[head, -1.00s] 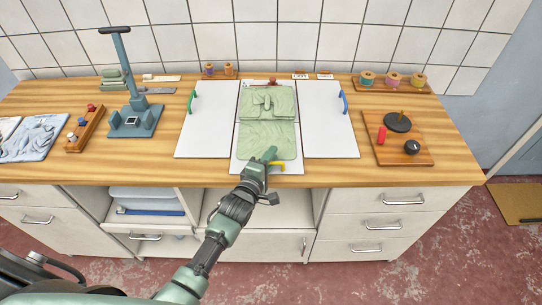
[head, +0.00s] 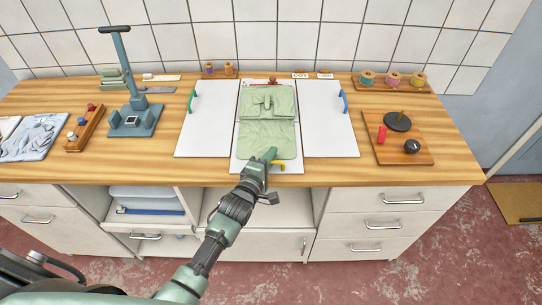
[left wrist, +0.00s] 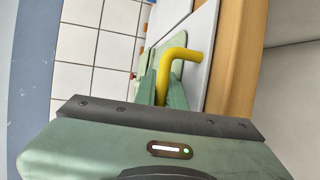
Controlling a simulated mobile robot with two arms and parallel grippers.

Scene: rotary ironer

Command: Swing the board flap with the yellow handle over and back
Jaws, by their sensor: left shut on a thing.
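The white folding board lies on the wooden counter. Its lower middle flap (head: 236,164) has the yellow handle (head: 279,166) at its front edge, and its left flap (head: 208,130) and right flap (head: 328,130) lie flat with a green and a blue handle. A green folded garment (head: 267,125) lies on the middle, its lower part on the lower flap. My left gripper (head: 268,157) is at the front edge, shut on the yellow handle, which shows between its fingers in the left wrist view (left wrist: 178,62). My right gripper is not in view.
A blue-grey press (head: 132,115) stands left of the board, beside a wooden rack (head: 85,128) and blue cloth (head: 38,138). At right is a wooden plate (head: 408,152) with a black disc and knobs. Spools stand along the back. Bare counter lies beside the board.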

